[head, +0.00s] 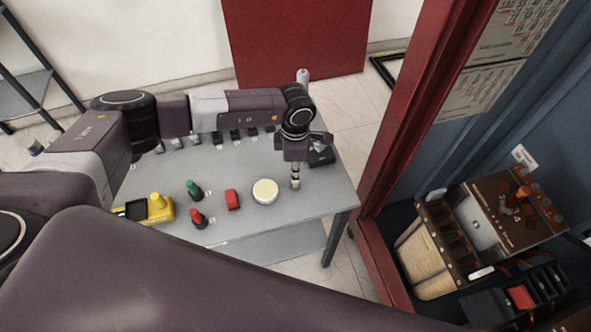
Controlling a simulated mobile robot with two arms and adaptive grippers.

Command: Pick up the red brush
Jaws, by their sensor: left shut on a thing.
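A small red, upright-looking piece (197,217) with a dark part, which may be the red brush, is on the grey table near its front edge. A similar green piece (194,188) is just behind it. A red block (232,199) lies to their right. My left gripper (296,183) points down near the table's right side, right of a pale round bowl (265,191). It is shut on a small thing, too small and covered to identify. It is apart from the red piece and the red block. My right gripper is not in view.
The grey table (315,205) also holds a yellow device (159,206) at left, a black item (320,155) by my gripper and several small items along the back. A red frame post (405,130) and a cabinet with equipment (480,225) stand right.

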